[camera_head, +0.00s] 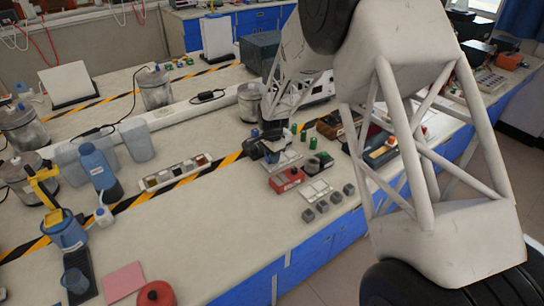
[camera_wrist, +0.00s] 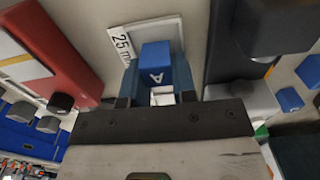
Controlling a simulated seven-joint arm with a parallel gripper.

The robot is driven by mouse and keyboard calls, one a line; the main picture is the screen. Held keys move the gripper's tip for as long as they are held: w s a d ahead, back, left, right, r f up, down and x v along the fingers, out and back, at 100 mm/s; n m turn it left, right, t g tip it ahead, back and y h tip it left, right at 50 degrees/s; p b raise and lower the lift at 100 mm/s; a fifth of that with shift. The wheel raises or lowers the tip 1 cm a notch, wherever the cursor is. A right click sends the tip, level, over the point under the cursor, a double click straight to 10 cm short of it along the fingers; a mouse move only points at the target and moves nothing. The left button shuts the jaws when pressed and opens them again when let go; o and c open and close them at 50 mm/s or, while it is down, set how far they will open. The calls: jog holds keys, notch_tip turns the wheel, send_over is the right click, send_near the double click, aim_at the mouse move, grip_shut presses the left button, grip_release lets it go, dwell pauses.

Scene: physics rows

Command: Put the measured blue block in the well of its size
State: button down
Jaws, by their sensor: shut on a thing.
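The blue block (camera_wrist: 155,58), with a white letter A on its face, sits between the fingers of my gripper (camera_wrist: 158,84) in the wrist view. My gripper is shut on it. A white card reading "25 m" (camera_wrist: 121,42) lies just beyond the block, its text partly cut off. In the head view, my gripper (camera_head: 270,148) is low over the bench beside a pale tray (camera_head: 288,160). The block is too small there to tell apart from my fingers. I cannot make out the wells or their sizes.
A red device (camera_head: 286,180) stands close to my gripper, also large at left in the wrist view (camera_wrist: 62,45). Several grey blocks (camera_head: 322,206) line the bench's front edge beside a pale plate (camera_head: 316,190). Green cylinders (camera_head: 313,142) stand to the right.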

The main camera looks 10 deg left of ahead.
jog(key=shift+f, duration=0.3)
jog(key=c, duration=0.5)
grip_release()
jog(key=shift+r, duration=0.1)
dwell(0.4)
jog(key=shift+r, duration=3.9)
jog(key=shift+d, duration=0.1)
